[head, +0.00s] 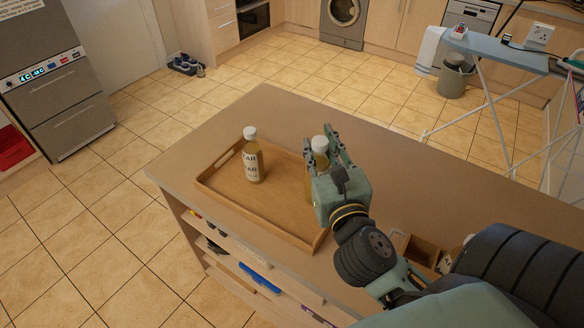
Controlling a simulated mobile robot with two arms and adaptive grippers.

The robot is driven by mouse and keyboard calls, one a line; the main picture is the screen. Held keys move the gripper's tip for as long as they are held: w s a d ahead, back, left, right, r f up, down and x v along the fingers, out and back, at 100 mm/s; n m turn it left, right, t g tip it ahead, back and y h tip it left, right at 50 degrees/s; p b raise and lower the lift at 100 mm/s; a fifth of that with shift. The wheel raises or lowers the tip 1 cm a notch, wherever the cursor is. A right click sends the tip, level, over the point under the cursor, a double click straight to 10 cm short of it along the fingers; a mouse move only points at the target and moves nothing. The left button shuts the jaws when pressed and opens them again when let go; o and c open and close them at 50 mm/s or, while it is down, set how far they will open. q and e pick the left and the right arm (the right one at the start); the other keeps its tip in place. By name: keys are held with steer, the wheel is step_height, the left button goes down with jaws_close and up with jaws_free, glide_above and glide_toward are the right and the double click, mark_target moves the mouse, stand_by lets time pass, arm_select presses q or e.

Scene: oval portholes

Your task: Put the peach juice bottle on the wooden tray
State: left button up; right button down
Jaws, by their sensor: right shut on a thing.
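The wooden tray (225,205) lies on the island counter. A white-capped bottle of yellowish juice (252,158) stands upright on its left part, and its label reads partly "EAR". My right gripper (326,158) is shut on a second white-capped bottle (320,145) at the right end of the tray. The hand hides most of this bottle, including its label and base. I cannot tell whether it is the peach juice or whether it touches the tray. My left gripper is not in view.
A small wooden box (422,250) sits on the counter to the right, partly behind my right arm. The counter (270,110) is clear behind the tray. Shelves with small items (240,262) are below the front edge. An ironing board (500,50) stands beyond.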

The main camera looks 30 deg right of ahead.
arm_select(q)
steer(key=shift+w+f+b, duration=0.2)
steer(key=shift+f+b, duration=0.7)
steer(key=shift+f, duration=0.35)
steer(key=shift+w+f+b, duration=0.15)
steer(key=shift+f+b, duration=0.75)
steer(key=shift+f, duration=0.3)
arm_select(e)
steer(key=w+f, duration=0.9)
steer(key=shift+d+f, duration=0.15)
steer(key=shift+f, duration=0.1)
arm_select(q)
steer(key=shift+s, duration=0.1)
arm_select(e)
steer(key=c, duration=1.4)
jaws_free()
steer(key=shift+f, duration=0.1)
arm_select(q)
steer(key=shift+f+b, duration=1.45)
arm_select(e)
steer(key=v, duration=1.2)
